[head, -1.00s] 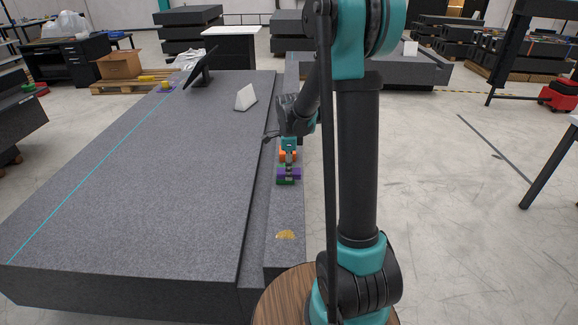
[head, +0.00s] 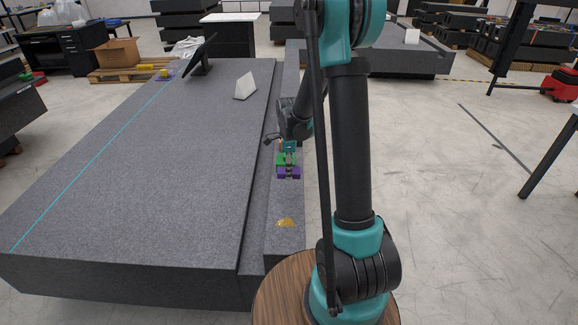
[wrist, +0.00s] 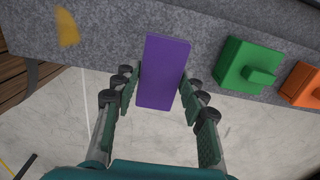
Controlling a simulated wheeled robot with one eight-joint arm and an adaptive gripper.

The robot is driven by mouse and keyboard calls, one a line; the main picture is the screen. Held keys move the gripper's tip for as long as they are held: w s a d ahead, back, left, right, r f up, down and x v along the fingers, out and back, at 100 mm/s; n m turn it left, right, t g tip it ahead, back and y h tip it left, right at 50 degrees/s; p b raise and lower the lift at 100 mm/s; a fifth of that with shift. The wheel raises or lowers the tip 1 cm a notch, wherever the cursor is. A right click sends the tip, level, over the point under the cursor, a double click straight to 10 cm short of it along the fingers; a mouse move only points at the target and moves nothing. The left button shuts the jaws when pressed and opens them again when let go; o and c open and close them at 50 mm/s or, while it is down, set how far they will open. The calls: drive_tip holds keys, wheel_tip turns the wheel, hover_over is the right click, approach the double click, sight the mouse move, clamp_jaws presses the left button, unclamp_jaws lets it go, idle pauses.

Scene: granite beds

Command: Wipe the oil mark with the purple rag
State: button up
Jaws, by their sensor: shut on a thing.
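The purple rag (wrist: 162,72) is a flat rectangular block held between the two fingers of my gripper (wrist: 160,92) in the wrist view. The rag (head: 289,173) and my gripper (head: 289,163) also show in the head view, over the narrow dark granite ledge (head: 285,243). I cannot tell whether the rag touches the granite. The oil mark (head: 286,223) is a yellow-brown smear on the ledge, nearer the viewer than the rag and apart from it. The mark shows at the upper left of the wrist view (wrist: 67,27).
A green block with a handle (wrist: 250,67) and an orange block (wrist: 303,85) sit to the rag's right in the wrist view. The large granite slab (head: 140,160) stands left of the ledge, with a white wedge (head: 245,86) on it. Bare floor (head: 440,200) lies to the right.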

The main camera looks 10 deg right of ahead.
drive_tip(key=shift+f, duration=0.55)
drive_tip(key=o, duration=1.1)
drive_tip(key=shift+f, duration=0.9)
drive_tip(key=shift+f, duration=0.35)
drive_tip(key=shift+f, duration=0.3)
drive_tip(key=shift+f, duration=0.35)
drive_tip(key=shift+f, duration=0.35)
